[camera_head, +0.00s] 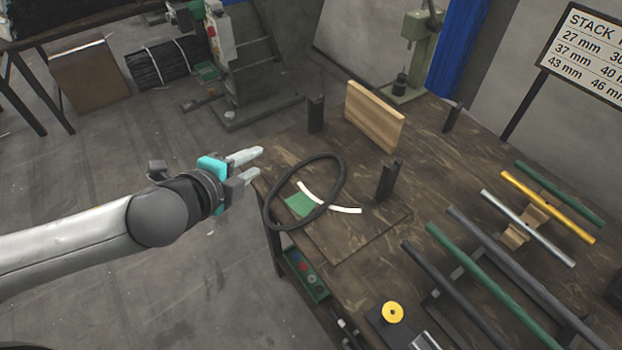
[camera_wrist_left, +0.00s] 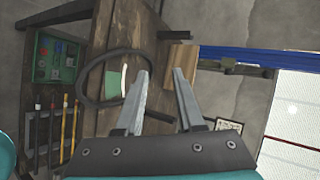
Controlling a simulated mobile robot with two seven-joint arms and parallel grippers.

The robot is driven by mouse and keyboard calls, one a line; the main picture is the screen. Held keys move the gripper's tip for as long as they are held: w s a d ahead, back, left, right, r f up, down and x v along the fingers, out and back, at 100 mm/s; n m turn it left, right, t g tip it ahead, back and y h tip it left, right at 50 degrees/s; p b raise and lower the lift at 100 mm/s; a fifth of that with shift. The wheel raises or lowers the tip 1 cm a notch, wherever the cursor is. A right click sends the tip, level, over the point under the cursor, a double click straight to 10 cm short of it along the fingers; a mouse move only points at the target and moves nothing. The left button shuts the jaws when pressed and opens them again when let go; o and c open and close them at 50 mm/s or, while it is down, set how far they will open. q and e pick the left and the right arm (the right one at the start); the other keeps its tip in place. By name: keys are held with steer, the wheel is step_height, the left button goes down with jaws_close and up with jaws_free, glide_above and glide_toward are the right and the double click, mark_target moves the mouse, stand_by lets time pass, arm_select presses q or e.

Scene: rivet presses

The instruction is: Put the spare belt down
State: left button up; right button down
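The spare belt, a black ring (camera_head: 325,156), is at the left end of the brown work table, with its lower left part at the table's edge. I cannot tell whether all of it rests on the wood. It also shows in the left wrist view as a dark loop (camera_wrist_left: 82,85). My left gripper (camera_head: 254,164) is open and empty, to the left of the belt and apart from it, beside the table edge. Its two fingers stand apart in the left wrist view (camera_wrist_left: 162,78). My right gripper is not in view.
A white curved strip (camera_head: 325,203) and a green patch (camera_head: 299,205) lie within or across the loop. Black posts (camera_head: 316,114) (camera_head: 389,180) and a wooden board (camera_head: 374,117) stand nearby. Several rods (camera_head: 490,272) occupy the table's right side.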

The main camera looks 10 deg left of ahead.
arm_select(q)
steer(key=r+p, duration=0.1)
steer(key=s+r+p, duration=0.1)
steer(key=r+p, duration=0.1)
steer(key=s+r+p, duration=0.1)
steer(key=r+p, duration=0.1)
steer(key=shift+a+r, duration=0.2)
steer(key=shift+r, duration=0.05)
